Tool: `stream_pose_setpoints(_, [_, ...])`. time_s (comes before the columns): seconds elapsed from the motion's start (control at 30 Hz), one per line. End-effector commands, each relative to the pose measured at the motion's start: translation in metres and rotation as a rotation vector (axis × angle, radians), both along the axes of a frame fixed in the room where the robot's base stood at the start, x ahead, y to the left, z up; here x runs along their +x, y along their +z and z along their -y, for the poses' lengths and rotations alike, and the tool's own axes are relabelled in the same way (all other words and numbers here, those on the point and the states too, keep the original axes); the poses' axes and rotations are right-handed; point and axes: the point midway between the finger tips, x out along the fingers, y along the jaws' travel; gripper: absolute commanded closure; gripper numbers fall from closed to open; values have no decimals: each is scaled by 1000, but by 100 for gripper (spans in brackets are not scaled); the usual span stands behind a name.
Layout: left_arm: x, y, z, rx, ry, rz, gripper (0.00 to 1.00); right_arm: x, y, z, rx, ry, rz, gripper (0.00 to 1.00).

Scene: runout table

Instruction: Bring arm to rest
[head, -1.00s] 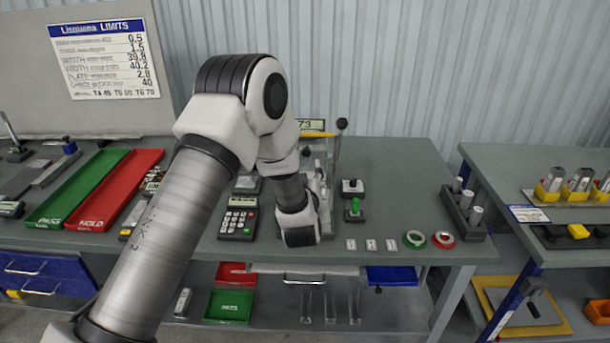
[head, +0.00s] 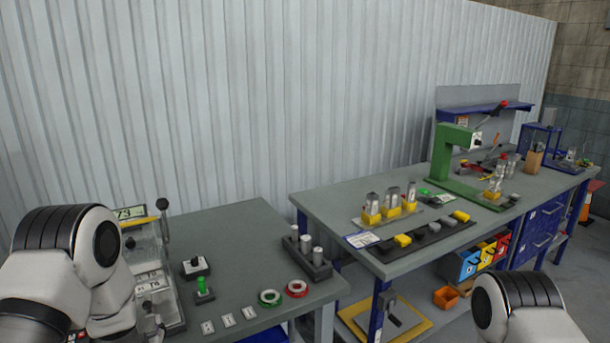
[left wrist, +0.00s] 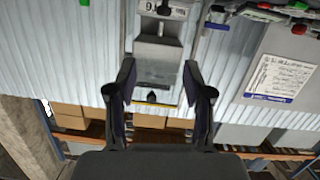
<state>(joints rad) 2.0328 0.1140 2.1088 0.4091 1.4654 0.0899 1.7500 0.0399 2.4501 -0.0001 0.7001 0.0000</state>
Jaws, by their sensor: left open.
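My left arm (head: 75,250) fills the lower left of the head view, its white and black joint in front of the bench instrument. Its gripper cannot be made out there. In the left wrist view the left gripper (left wrist: 160,85) is open, with two dark fingers apart and nothing held between them. Beyond the fingers is a clear-fronted instrument, apart from them as far as I can tell. A white and black link of my right arm (head: 520,305) shows at the lower right of the head view; the right gripper is out of view.
The instrument with a display (head: 130,213) stands on the near grey bench (head: 235,235). A green-knobbed stamp (head: 203,286), green tape ring (head: 269,298), red tape ring (head: 297,288) and dark block with cylinders (head: 307,256) lie to its right. A second bench (head: 330,205) holds a green press (head: 455,160).

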Motion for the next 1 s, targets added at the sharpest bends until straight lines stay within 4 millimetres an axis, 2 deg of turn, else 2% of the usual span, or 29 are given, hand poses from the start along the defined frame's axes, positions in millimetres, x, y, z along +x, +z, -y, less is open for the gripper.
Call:
stream_pose_setpoints(0.03, [-20, -51, 10, -13, -35, -106, 49, 0, -15, 0, 0, 0, 0, 41])
stream_pose_setpoints(0.1, [-52, -105, 26, -43, -90, -259, 49, 0, -22, 0, 0, 0, 0, 41])
stream_pose_setpoints(0.17, [-83, -147, 40, -74, -139, -399, 49, 0, -28, 0, 0, 0, 0, 41])
stream_pose_setpoints(0.2, [-108, -173, 50, -96, -173, -498, 49, 0, -31, 0, 0, 0, 0, 41])
stream_pose_setpoints(0.27, [-148, -207, 65, -133, -223, -651, 49, 0, -36, 0, 0, 0, 0, 41])
stream_pose_setpoints(0.3, [-177, -226, 74, -159, -260, -757, 49, 0, -39, 0, 0, 0, 0, 41])
stream_pose_setpoints(0.4, [-249, -255, 97, -224, -350, -1013, 49, 0, -43, 0, 0, 0, 0, 41])
stream_pose_setpoints(0.5, [-304, -255, 114, -278, -433, -1216, 49, 0, -40, 0, 0, 0, 0, 41])
stream_pose_setpoints(0.6, [-332, -254, 121, -308, -481, -1332, 49, 0, -40, 0, 0, 0, 0, 41])
stream_pose_setpoints(0.7, [-337, -254, 122, -311, -487, -1363, 49, 0, -40, 0, 0, 0, 0, 41])
stream_pose_setpoints(1.0, [-335, -255, 121, -310, -486, -1356, 49, 0, -40, 0, 0, 0, 0, 41])
